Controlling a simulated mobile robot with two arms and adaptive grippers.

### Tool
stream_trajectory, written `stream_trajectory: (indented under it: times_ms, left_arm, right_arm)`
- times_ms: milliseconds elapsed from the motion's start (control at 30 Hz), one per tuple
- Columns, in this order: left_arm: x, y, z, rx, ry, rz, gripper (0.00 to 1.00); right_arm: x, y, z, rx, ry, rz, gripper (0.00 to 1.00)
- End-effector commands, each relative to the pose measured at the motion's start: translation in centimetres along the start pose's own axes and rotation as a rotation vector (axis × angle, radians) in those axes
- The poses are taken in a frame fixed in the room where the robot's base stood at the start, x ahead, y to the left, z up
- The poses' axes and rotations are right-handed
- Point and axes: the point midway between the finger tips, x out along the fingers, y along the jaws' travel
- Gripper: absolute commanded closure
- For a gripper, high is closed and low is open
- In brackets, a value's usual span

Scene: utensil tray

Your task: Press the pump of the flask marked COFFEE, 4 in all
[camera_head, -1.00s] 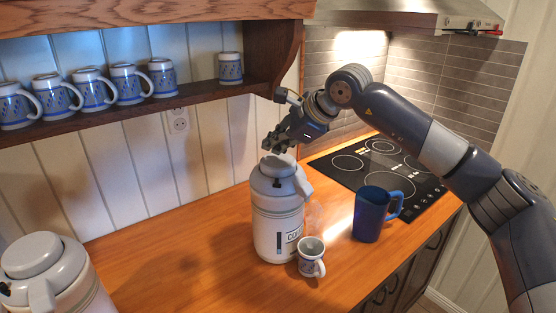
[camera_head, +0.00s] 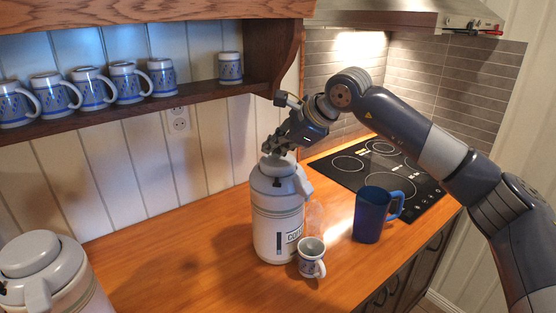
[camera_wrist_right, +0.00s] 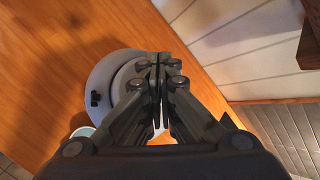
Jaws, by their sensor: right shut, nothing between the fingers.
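The flask marked COFFEE (camera_head: 268,226) stands upright on the wooden counter, its label partly readable and partly turned away. Its grey pump top (camera_head: 268,164) is under my right gripper (camera_head: 274,150), which is shut and empty. The fingertips are at or just above the pump; I cannot tell if they touch. In the right wrist view, the shut fingers (camera_wrist_right: 158,88) cover part of the round flask lid (camera_wrist_right: 103,78). A small blue-patterned cup (camera_head: 311,257) stands in front of the flask, below its spout, with faint steam above it. My left gripper is out of view.
A blue pitcher (camera_head: 369,216) stands right of the flask, near the black cooktop (camera_head: 350,172). A second flask (camera_head: 48,265) is at the lower left. Several patterned mugs (camera_head: 92,88) sit on the wall shelf (camera_head: 190,99). The counter between the flasks (camera_head: 170,255) is clear.

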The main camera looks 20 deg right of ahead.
Motion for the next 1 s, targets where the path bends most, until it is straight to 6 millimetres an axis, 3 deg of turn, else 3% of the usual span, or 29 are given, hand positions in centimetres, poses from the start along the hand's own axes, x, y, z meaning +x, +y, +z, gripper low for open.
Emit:
stream_trajectory:
  times_ms: [1000]
  left_arm:
    - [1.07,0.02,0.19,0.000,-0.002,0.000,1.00]
  right_arm:
    - [1.01,0.75,-0.79,0.001,0.003,0.002,1.00]
